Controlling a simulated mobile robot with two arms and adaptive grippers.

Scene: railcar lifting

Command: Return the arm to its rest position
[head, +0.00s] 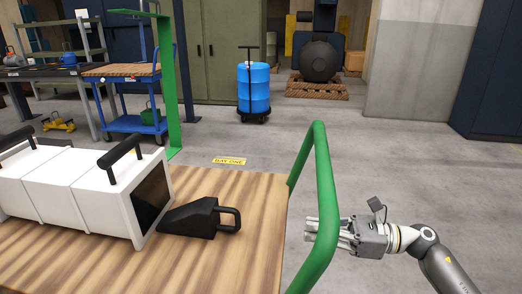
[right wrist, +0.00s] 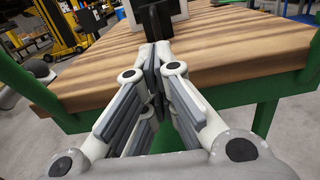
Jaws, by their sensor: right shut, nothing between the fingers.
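My right gripper (head: 318,232) is in the head view at the lower right, beside the green rail of the wooden-topped cart and partly behind it. In the right wrist view my right gripper (right wrist: 155,58) is shut, with its fingertips together and nothing between them. It points toward the edge of the wooden top (right wrist: 240,50). My right arm comes in from the lower right corner of the head view. My left gripper is not in view.
The cart's wooden top (head: 247,215) carries a white case (head: 75,190) with black handles and a black wedge with a handle (head: 200,217). The green rail (head: 326,190) stands upright at the cart's end. Open floor (head: 440,170) lies to the right. A blue drum (head: 253,88) stands farther back.

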